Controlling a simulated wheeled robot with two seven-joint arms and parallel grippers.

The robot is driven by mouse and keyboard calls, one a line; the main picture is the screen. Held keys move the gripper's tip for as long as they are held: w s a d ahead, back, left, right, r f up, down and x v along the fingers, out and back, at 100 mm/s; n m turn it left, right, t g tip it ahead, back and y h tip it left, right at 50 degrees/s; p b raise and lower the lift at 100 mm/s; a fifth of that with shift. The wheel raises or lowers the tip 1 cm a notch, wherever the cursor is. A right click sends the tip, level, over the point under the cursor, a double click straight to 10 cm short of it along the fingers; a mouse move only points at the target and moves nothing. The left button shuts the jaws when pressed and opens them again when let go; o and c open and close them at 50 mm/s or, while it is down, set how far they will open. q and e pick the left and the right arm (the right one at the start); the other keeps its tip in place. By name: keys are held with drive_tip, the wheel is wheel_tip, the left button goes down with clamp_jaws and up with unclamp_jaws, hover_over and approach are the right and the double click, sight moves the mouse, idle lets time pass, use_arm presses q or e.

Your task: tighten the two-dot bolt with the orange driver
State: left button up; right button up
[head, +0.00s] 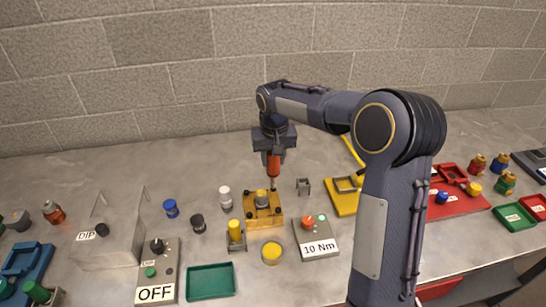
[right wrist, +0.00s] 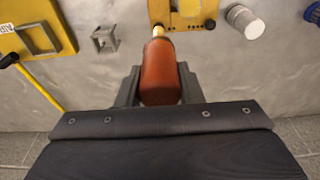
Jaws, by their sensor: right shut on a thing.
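My right gripper (head: 273,155) is shut on the orange driver (head: 273,166), which hangs upright with its shaft pointing down. In the right wrist view the driver's handle (right wrist: 160,72) sits between the jaws. The driver's tip is at or just above the back right part of the yellow block (head: 263,219); I cannot tell whether it touches. The block also shows in the right wrist view (right wrist: 192,14). A grey-topped yellow cylinder (head: 261,197) stands on the block. The dot marks on the bolts are too small to read, so I cannot pick out the two-dot bolt. My left gripper is not in view.
A grey box labelled 10 Nm (head: 319,250) with a red knob stands right of the block. A small grey stand (head: 303,186) and a yellow tray (head: 340,205) are behind it. A green tray (head: 211,281) and an OFF box (head: 156,262) stand front left.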

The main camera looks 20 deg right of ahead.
drive_tip(key=shift+f+b, duration=0.4)
drive_tip(key=shift+f, duration=0.25)
idle(1.8)
drive_tip(key=shift+r+p, duration=2.95)
drive_tip(key=shift+r, duration=0.75)
